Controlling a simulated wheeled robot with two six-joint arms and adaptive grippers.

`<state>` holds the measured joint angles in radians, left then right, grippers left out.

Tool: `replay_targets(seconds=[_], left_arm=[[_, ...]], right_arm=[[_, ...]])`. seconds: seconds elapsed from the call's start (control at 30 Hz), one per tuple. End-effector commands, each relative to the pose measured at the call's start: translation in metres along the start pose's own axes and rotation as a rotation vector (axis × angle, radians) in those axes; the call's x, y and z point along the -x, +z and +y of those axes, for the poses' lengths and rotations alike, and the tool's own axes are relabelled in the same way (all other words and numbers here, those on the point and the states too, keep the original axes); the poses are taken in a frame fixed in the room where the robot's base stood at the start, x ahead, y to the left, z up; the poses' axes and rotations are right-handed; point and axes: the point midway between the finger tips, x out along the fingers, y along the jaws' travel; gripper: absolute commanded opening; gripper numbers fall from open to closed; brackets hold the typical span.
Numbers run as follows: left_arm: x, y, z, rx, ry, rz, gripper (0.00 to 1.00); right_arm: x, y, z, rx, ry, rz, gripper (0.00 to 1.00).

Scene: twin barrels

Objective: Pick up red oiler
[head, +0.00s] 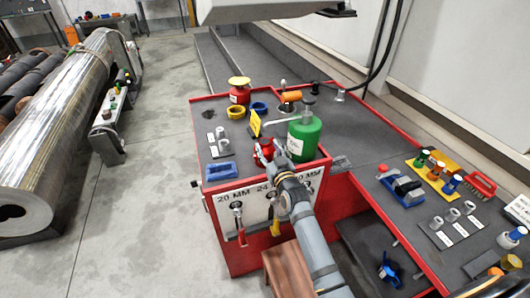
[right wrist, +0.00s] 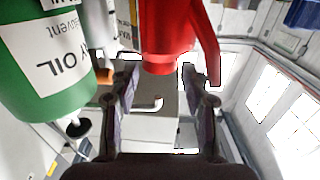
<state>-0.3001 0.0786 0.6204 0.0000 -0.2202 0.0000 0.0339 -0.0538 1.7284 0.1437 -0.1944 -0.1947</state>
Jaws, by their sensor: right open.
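The red oiler (head: 264,149) stands on the dark top of the red cart, mostly hidden behind my right gripper (head: 277,156). In the right wrist view the red oiler (right wrist: 168,35) fills the top middle, and its lower-showing end lies between the tips of my right gripper (right wrist: 160,78). The fingers are spread, one on each side. I cannot tell whether either finger touches it. My left gripper is not in view.
A blue tool (head: 221,171) lies left. A red can (head: 239,95) stands further back.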

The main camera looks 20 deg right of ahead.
Motion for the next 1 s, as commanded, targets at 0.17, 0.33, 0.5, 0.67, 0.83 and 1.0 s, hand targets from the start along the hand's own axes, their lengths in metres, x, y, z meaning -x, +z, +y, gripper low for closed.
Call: replay_targets(seconds=[0.17,0.33,0.5,0.67,0.83,1.0], left_arm=[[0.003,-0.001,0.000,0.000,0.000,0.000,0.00],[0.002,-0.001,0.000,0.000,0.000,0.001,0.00],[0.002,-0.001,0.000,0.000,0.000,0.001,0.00],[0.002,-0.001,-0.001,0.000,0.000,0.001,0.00],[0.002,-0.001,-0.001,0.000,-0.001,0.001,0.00],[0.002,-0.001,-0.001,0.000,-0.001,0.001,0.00]], right_arm=[[-0.022,-0.001,0.000,0.000,0.000,0.000,0.47],[-0.023,0.000,0.000,0.000,0.000,-0.001,0.47],[-0.023,0.000,0.000,0.000,0.000,-0.001,0.30],[-0.022,0.001,0.000,0.000,0.000,-0.001,0.09],[-0.022,0.001,0.000,0.000,0.000,-0.002,0.00],[-0.022,0.000,0.000,0.000,0.000,0.001,0.00]])
